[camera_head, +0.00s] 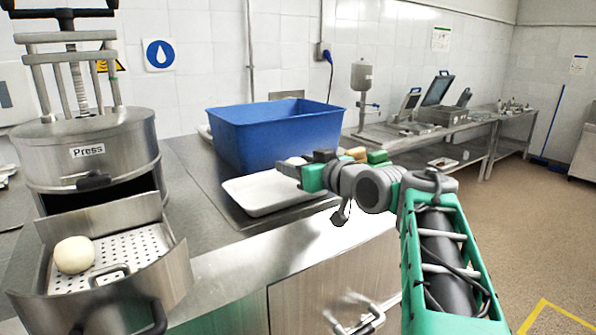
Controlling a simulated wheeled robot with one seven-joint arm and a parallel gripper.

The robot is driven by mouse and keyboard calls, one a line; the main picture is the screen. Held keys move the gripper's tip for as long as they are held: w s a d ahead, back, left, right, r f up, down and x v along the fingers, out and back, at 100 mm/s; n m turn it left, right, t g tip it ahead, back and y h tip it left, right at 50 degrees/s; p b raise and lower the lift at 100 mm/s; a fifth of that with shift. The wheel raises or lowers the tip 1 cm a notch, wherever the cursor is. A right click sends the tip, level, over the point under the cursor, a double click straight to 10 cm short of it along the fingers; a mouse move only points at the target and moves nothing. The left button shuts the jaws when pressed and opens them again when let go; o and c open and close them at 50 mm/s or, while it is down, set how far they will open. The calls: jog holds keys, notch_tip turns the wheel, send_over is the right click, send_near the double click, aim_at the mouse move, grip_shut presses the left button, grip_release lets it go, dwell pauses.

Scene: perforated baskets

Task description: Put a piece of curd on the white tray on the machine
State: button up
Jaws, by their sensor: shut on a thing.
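A round, pale piece of curd (75,255) sits on the white perforated tray (128,249) in the pulled-out metal drawer of the press (90,150) at the left. My gripper (300,168) is over the counter in the middle, well to the right of that drawer. It is shut on a pale piece, apparently curd (297,160), mostly hidden by the fingers. Below and left of my gripper, a shallow white tray (262,192) lies on the counter; its right part is hidden behind the gripper.
A large blue bin (275,135) stands on the counter behind the white tray. The drawer has raised metal walls and a dark handle (157,318) at its front. The steel counter (215,240) is clear between drawer and white tray. Another bench (480,125) stands at the right back.

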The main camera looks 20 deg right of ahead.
notch_tip(320, 180, down, 2)
jog(key=shift+d+f+p, duration=0.1)
jog(key=shift+p, duration=0.2)
jog(key=shift+f, duration=0.15)
jog(key=shift+f+b, duration=0.15)
jog(key=shift+b, duration=0.25)
jog(key=o, duration=1.4)
jog(key=shift+r, duration=0.2)
